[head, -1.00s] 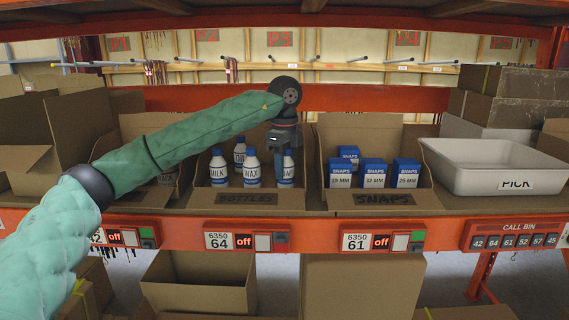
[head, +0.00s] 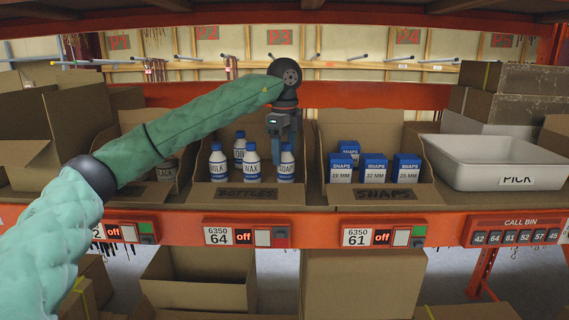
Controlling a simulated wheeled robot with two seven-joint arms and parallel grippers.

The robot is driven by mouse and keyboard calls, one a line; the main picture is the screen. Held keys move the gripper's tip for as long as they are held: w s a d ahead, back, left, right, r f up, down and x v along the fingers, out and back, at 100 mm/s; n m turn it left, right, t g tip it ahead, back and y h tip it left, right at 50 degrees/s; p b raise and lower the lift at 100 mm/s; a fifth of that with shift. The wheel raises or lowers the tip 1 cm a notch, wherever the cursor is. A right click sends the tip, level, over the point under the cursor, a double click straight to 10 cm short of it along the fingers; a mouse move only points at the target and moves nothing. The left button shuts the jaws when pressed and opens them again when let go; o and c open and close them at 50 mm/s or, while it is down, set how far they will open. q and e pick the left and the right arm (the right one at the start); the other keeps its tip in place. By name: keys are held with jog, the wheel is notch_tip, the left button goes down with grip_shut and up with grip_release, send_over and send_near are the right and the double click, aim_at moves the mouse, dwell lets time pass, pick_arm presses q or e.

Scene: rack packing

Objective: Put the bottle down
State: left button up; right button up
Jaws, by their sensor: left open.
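My left gripper (head: 277,158) hangs pointing down over the right part of the bottles bin (head: 200,192). It is open, with nothing seen between its fingers. The bin holds several white bottles with blue caps, all upright. The soap bottle (head: 286,168) stands at the right, just beside and below the gripper's fingers. The wax bottle (head: 251,172) and the milk bottle (head: 217,170) stand at the front to its left. Another bottle (head: 239,147) stands behind them, its label partly hidden. My right gripper is not in view.
The snaps bin (head: 330,194) with several blue-and-white boxes is to the right. A white pick tote (head: 460,178) stands further right. An orange shelf beam (head: 330,229) runs along the front, and another shelf is overhead. Cardboard boxes (head: 45,140) crowd the left.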

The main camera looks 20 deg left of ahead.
aim_at(285, 143)
pick_arm(q)
notch_tip(285, 143, up, 3)
jog(key=shift+d+r+b, duration=0.1)
jog(key=shift+b, duration=0.55)
notch_tip(285, 143, up, 4)
jog(key=shift+f, duration=0.1)
jog(key=shift+r+b, duration=0.45)
jog(key=shift+r, duration=0.65)
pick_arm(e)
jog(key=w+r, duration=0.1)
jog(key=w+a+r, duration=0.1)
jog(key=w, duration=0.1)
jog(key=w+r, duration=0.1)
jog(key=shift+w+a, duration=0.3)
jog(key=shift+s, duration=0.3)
